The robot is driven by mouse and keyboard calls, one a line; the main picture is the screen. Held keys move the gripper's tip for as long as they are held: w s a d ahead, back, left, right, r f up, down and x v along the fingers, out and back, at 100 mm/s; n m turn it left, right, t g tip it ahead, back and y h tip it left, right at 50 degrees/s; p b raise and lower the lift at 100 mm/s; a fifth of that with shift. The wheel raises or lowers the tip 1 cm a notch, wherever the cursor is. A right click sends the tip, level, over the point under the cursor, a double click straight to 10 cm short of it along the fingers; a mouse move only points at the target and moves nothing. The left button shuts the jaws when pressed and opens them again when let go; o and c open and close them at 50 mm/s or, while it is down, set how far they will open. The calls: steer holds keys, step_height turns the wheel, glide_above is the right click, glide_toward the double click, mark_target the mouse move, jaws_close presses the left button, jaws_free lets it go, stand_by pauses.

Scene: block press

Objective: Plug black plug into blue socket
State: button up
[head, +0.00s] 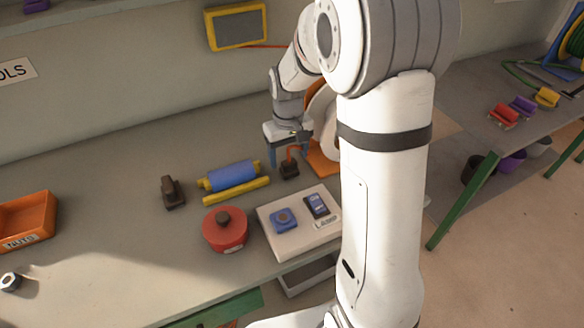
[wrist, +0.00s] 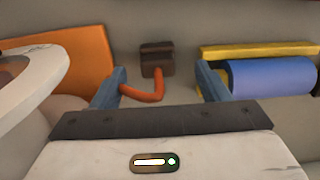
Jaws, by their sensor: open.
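The black plug (head: 290,171) stands on the bench with an orange cable at it. In the wrist view the black plug (wrist: 157,57) shows ahead, roughly between the fingers but beyond their tips, with the orange cable bending toward the left finger. My gripper (head: 289,158) is over the plug, pointing down, with its blue fingers apart. The blue socket (head: 283,220) sits on a pale board (head: 292,243) nearer the bench's front edge. The socket is outside the wrist view.
A dark blue switch-like block (head: 317,205) shares the board. A red round tin (head: 224,232) stands left of it. A blue roller on a yellow stand (head: 232,177) and a dark block (head: 172,192) lie left of my gripper. An orange stand (head: 322,163) is close on the right.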

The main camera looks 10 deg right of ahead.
mark_target(289, 161)
steer(key=shift+f, duration=0.4)
steer(key=shift+w+d+f+p, duration=0.1)
steer(key=shift+w+f+p, duration=0.1)
steer(key=shift+f, duration=1.15)
steer(key=shift+w+f+p, duration=0.15)
steer(key=shift+f, duration=1.15)
steer(key=shift+c, duration=0.2)
steer(key=c, duration=1)
steer(key=shift+r, duration=0.1)
step_height(289, 161, up, 10)
steer(key=shift+f, duration=0.1)
steer(key=shift+s, duration=0.1)
